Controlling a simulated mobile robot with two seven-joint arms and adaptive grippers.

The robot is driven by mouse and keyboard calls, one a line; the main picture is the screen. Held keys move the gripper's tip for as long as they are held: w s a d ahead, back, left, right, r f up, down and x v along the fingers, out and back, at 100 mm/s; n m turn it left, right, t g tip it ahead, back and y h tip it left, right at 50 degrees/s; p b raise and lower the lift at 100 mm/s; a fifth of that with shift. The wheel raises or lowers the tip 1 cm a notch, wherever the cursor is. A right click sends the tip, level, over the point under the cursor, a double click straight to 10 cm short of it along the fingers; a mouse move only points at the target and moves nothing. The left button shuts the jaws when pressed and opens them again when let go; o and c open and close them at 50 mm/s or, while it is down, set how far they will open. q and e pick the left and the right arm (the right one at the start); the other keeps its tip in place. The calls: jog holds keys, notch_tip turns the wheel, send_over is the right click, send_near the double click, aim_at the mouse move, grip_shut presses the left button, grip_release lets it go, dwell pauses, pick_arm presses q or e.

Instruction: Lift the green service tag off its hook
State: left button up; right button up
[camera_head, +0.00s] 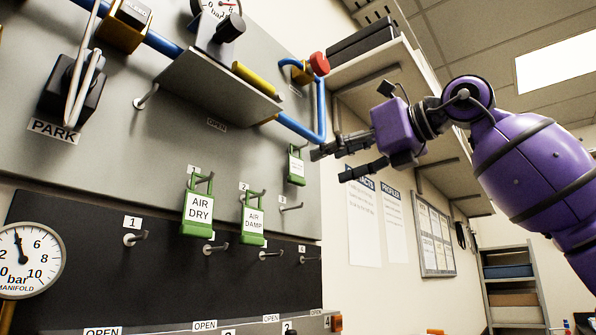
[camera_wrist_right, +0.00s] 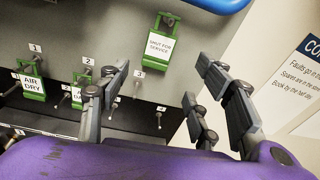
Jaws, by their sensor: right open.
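The green service tag, with a white label reading "SHUT FOR SERVICE" in the right wrist view (camera_wrist_right: 159,44), hangs on the grey panel. In the head view the tag (camera_head: 296,168) is small, up and right of the other green tags. My right gripper (camera_head: 328,166) is open and empty, to the right of the tag, with its fingers pointing left towards the panel. In the wrist view its fingers (camera_wrist_right: 160,80) are spread wide, with the tag beyond and above the gap, apart from them. The tag's hook is hard to make out. My left gripper is not in view.
Green tags AIR DRY (camera_head: 197,212) and AIR DAMP (camera_head: 252,220) hang to the left. Bare hooks (camera_head: 135,238) stick out below. A blue pipe (camera_head: 321,110) runs just above and beside the service tag. A shelf (camera_head: 385,75) overhangs on the right.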

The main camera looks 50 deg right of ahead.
aim_at(298, 169)
jog(key=shift+m+y, duration=0.3)
jog(key=w+p, duration=0.1)
jog(key=w, duration=0.1)
jog(key=w+p, duration=0.1)
jog(key=w, duration=0.1)
jog(key=w+p, duration=0.1)
jog(key=w, duration=0.2)
jog(key=shift+w+a+r, duration=0.1)
jog(key=shift+a+r, duration=0.2)
jog(key=shift+w+f+p, duration=0.15)
jog(key=shift+w+p, duration=0.2)
jog(key=shift+w, duration=0.15)
